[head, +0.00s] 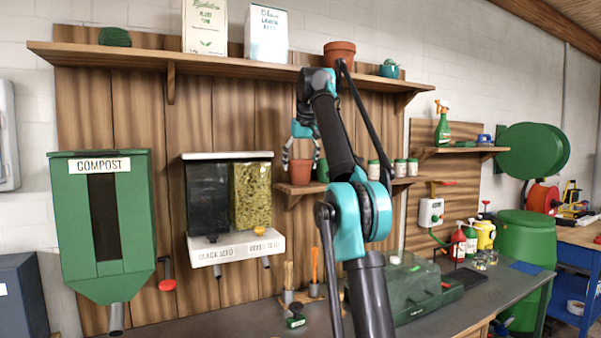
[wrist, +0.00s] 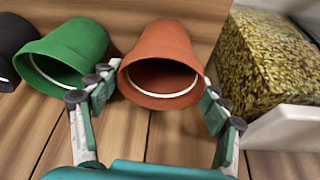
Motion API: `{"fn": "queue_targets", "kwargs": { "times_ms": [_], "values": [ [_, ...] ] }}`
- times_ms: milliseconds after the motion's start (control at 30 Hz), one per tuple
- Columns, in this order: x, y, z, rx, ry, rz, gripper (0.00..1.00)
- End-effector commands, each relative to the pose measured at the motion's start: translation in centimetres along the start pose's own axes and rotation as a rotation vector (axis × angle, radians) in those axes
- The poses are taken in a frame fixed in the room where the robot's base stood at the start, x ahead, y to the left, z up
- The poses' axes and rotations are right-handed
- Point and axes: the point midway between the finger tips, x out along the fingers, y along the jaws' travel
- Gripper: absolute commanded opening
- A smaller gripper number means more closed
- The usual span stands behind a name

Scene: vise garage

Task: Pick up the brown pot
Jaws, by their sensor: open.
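The brown pot (head: 301,173) stands on the small lower shelf, and it shows large at the top middle of the wrist view (wrist: 165,45) with its open mouth towards the camera. My gripper (head: 300,155) is at this pot's rim, coming from above. In the wrist view my gripper (wrist: 160,92) is open, with one finger on each side of the pot's mouth. I cannot tell whether either finger touches the rim. A second brown pot (head: 340,53) stands on the top shelf.
A green pot (wrist: 68,50) stands close beside the lower brown pot, near one finger. The seed dispenser (head: 251,195) is on the other side, its seed-filled box (wrist: 270,55) close to the other finger. The top shelf (head: 240,62) runs above my gripper.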

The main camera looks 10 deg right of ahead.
Motion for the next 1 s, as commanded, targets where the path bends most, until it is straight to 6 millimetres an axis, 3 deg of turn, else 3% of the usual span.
{"fn": "queue_targets", "kwargs": {
  "times_ms": [300,667,1000],
  "values": [
    [3.3,0.0,0.1,0.0,0.0,0.0,0.75],
    [4.0,0.0,0.1,0.0,0.0,0.0,0.75],
    [4.0,0.0,0.1,0.0,0.0,0.0,0.39]
  ]
}}
